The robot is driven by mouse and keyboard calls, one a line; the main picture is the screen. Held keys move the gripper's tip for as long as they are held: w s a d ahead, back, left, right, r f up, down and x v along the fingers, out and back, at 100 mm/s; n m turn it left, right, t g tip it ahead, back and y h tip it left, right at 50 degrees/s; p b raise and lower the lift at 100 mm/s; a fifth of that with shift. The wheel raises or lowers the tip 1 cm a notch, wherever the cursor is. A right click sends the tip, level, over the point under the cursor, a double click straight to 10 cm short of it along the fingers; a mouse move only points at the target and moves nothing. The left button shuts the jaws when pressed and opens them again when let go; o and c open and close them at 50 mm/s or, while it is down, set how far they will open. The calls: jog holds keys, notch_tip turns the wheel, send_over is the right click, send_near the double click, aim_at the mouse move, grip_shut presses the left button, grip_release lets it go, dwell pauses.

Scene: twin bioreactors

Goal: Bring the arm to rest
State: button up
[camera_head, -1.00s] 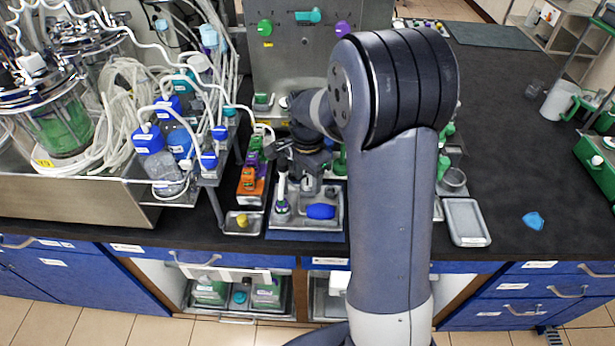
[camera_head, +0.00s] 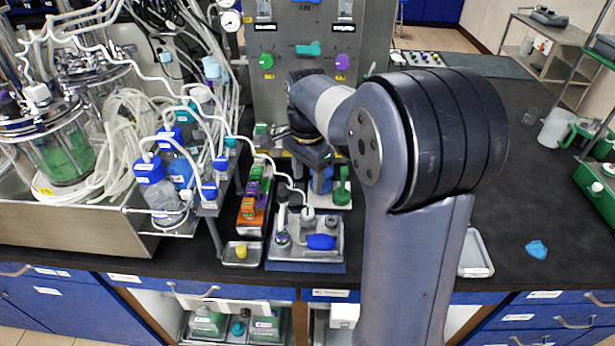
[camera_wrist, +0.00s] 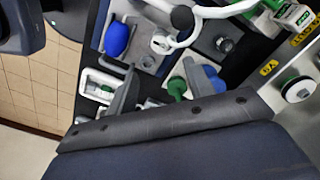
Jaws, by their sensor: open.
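My arm (camera_head: 420,230) rises at the right of centre in the head view and bends back over the bench. My gripper (camera_head: 312,170) hangs above the bench behind the grey tray (camera_head: 305,256), in front of the steel panel. In the wrist view my gripper (camera_wrist: 160,88) shows two grey fingers spread apart, with nothing held between them. Below it are a blue bulb (camera_wrist: 117,38), a green-topped item (camera_wrist: 177,88) and a white tube. My upper arm hides part of the bench to its right.
The steel control panel (camera_head: 290,100) stands close behind my gripper. At the left are glass vessels (camera_head: 62,150), blue-capped bottles (camera_head: 150,172) and loose white tubing. A small tray with a yellow piece (camera_head: 241,252) is at the front. The right bench top (camera_head: 530,190) is mostly clear.

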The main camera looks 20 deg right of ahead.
aim_at(308, 212)
notch_tip(308, 212, down, 11)
jog(key=shift+r, duration=0.1)
dwell(0.4)
dwell(0.3)
